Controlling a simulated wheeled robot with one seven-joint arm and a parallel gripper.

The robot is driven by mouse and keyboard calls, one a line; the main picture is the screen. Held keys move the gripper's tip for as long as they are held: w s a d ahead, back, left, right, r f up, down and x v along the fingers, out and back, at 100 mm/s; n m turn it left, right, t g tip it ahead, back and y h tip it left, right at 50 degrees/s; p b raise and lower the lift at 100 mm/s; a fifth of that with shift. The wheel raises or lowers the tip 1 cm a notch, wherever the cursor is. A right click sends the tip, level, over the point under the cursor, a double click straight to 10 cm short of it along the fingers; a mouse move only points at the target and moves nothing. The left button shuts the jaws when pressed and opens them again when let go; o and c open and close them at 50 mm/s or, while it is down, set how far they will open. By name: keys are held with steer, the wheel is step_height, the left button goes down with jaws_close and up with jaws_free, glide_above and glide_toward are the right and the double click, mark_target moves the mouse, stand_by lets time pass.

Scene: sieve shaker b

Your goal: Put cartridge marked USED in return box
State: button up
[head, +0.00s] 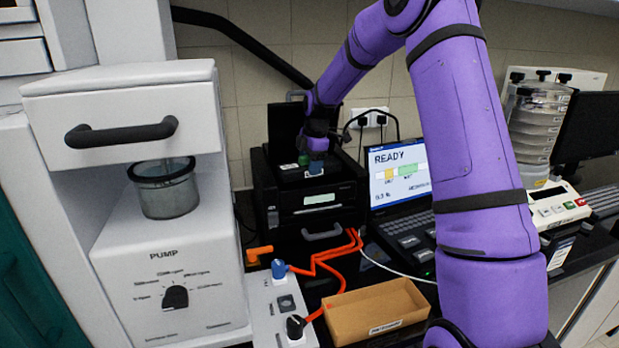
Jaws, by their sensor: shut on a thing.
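My gripper (316,158) points down over the open top of the black printer-like machine (308,205) at the back centre. It is shut on a small blue-topped piece (315,169), which looks like a cartridge. Its marking is too small to read, and its lower part is hard to make out. A small green piece (303,160) shows just left of the gripper, in the machine's top. An open tan box (374,308) with a white label on its front lies on the bench in front, with no contents visible.
Orange tubing (322,262) and a white valve panel (277,306) lie left of the box. A laptop-like console (400,175) reading READY stands right of the machine. The white pump unit (165,270) fills the left. My purple arm hides part of the right side.

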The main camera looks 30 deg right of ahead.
steer(key=shift+w+f, duration=0.2)
steer(key=shift+f, duration=2.3)
steer(key=o, duration=1.2)
steer(key=shift+f, duration=0.1)
